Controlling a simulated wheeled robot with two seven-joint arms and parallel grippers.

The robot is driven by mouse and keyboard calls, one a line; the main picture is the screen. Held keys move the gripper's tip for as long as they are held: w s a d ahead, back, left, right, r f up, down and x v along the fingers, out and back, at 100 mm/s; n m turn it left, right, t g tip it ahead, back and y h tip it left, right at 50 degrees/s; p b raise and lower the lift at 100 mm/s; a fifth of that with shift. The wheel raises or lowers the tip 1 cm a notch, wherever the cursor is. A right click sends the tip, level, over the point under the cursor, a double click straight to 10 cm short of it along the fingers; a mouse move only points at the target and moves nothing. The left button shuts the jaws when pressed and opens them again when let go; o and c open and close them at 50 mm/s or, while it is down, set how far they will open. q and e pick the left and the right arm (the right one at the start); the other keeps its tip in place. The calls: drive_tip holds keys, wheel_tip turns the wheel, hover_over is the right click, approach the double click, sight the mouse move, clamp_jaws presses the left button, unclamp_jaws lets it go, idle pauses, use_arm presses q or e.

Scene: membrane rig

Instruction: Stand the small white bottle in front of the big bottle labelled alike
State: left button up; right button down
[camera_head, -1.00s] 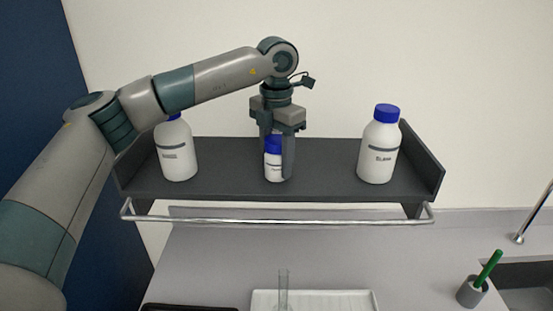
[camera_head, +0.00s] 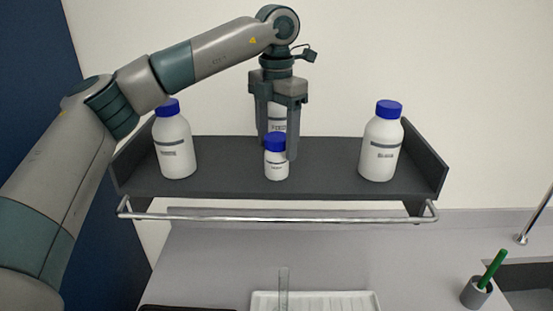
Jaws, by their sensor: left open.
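The small white bottle (camera_head: 276,166) with a blue cap stands upright on the dark shelf, near its front edge. A big white bottle (camera_head: 279,118) stands behind it, mostly hidden by the small bottle and my gripper. Two more big white bottles with blue caps stand on the shelf, one at the left (camera_head: 175,150) and one at the right (camera_head: 380,150). The labels are too small to read surely. My left gripper (camera_head: 277,147) is open and points down, its fingertips around the level of the small bottle's cap. My right gripper is not in view.
The dark shelf (camera_head: 225,180) has raised ends and free room between the bottles. A metal rail (camera_head: 285,219) runs along its front. Below, the counter holds a white tray (camera_head: 350,300), a clear tube (camera_head: 283,285) and a grey cup (camera_head: 476,293) with a green stick.

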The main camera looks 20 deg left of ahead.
use_arm(q)
wheel_tip(320, 180, up, 6)
drive_tip(key=shift+f+b, duration=0.1)
drive_tip(key=shift+b, duration=0.8)
drive_tip(key=shift+r, duration=0.85)
